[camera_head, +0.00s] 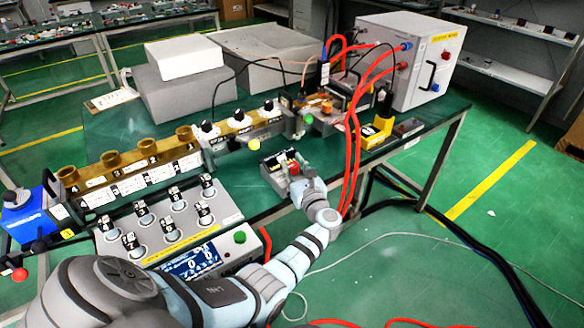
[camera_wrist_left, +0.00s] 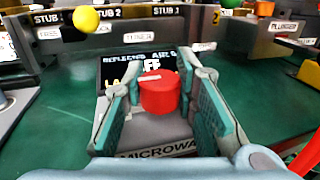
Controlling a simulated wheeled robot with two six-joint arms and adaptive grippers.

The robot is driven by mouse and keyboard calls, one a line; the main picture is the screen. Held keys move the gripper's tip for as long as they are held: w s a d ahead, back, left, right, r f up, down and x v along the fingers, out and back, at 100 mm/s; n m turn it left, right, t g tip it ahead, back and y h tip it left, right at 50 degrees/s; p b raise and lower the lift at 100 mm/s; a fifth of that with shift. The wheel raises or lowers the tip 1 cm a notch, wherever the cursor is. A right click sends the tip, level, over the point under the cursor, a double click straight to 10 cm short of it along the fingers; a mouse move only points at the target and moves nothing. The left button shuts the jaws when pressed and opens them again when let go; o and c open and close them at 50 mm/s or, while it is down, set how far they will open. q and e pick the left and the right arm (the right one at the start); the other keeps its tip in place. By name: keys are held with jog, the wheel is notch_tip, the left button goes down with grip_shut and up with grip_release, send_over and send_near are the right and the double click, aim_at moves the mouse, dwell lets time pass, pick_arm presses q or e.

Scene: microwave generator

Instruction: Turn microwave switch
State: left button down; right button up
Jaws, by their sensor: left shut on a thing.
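The microwave unit is a small grey box (camera_wrist_left: 160,135) with a label that begins "MICROWA" and a dark display (camera_wrist_left: 125,72) whose visible text includes "FF". Its switch is a round red knob (camera_wrist_left: 158,92) on the sloped top, with a pale mark on it. My left gripper (camera_wrist_left: 160,98) has its teal-padded fingers on both sides of the knob and is shut on it. In the head view my left gripper (camera_head: 298,183) reaches the unit from the front, and a little of the red knob (camera_head: 294,169) shows. The right gripper is out of view.
A yellow ball-shaped knob (camera_wrist_left: 86,18) stands behind the unit, by the stub tuner rail. A panel with several black switches (camera_head: 170,222) is to the left. Red cables (camera_head: 350,150) hang close to the right of my gripper. The table's front edge is near.

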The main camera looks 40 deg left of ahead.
aim_at(295, 171)
pick_arm(q)
jog(key=c, duration=1.3)
grip_release()
jog(key=shift+d, duration=0.1)
jog(key=v, duration=0.7)
jog(key=shift+s+d, duration=0.15)
jog(key=shift+d, duration=0.1)
jog(key=shift+a, duration=0.1)
